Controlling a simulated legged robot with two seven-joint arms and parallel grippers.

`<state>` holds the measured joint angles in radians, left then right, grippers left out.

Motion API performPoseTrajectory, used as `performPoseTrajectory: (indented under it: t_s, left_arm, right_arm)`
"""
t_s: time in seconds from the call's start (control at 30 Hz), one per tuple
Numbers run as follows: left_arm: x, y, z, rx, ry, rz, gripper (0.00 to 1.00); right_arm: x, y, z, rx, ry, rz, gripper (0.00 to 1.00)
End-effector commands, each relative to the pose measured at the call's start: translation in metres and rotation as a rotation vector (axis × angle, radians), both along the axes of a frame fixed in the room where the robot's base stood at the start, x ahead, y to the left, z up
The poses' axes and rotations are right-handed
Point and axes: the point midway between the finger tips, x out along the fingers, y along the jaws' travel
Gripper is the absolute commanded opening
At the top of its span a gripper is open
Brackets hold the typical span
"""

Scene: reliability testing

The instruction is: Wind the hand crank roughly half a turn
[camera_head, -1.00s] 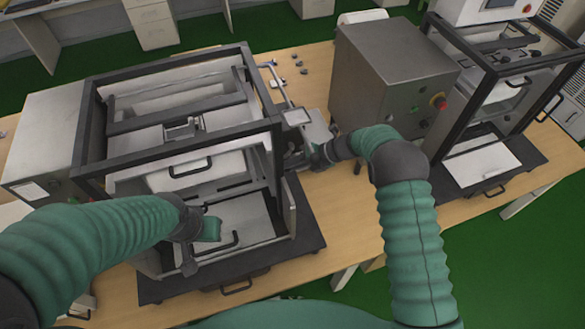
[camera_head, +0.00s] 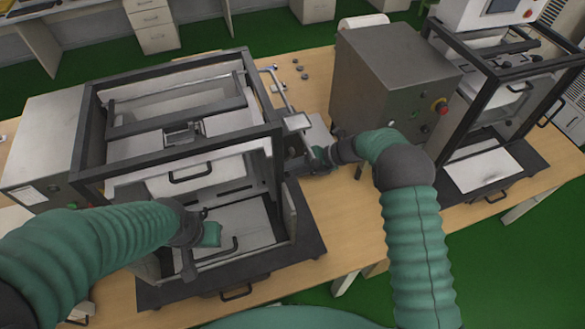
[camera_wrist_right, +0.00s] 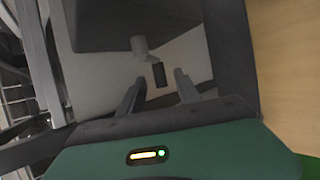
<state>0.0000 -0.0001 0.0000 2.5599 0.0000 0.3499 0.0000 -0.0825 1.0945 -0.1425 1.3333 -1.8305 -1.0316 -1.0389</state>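My right gripper (camera_head: 303,165) reaches in beside the right side of the left machine. In the right wrist view its two fingers (camera_wrist_right: 157,84) are spread apart. A small dark upright piece (camera_wrist_right: 158,74), which looks like the crank's grip, stands between and just beyond the fingertips, with gaps on both sides. A pale round knob or hub (camera_wrist_right: 140,47) lies behind it. In the head view the crank is mostly hidden by my right gripper. My left gripper (camera_head: 210,256) hovers over the left machine's front plate, its dark fingers apart and empty.
The left machine's black frame (camera_head: 175,158) stands close to both arms. A grey control box (camera_head: 390,80) with a red button stands right of the crank area. A second framed machine (camera_head: 480,110) is farther right. Bare wooden table (camera_head: 350,210) lies between the machines.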

Motion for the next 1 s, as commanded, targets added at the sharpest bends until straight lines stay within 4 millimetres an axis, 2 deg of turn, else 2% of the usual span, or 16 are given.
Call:
performPoseTrajectory:
  t_s: [0.17, 0.3, 0.53, 0.7, 1.0]
  left_arm:
    - [0.0, 0.0, -0.021, 0.0, 0.0, 0.0, 0.0]
    - [0.0, 0.0, -0.035, 0.0, 0.0, 0.0, 0.0]
    - [0.0, 0.0, -0.049, 0.0, 0.0, 0.0, 0.0]
    - [0.0, 0.0, -0.051, 0.0, 0.0, 0.0, 0.0]
    - [0.0, 0.0, -0.051, 0.0, 0.0, 0.0, 0.0]
  right_arm:
    - [-0.005, -0.035, 0.023, -0.001, -0.003, -0.004, 0.4]
    - [-0.011, -0.067, 0.049, -0.001, -0.004, -0.005, 0.4]
    - [-0.019, -0.109, 0.085, 0.0, -0.002, -0.002, 0.4]
    - [-0.021, -0.12, 0.096, 0.001, 0.002, -0.003, 0.4]
    - [-0.022, -0.12, 0.098, 0.001, 0.002, -0.002, 0.4]
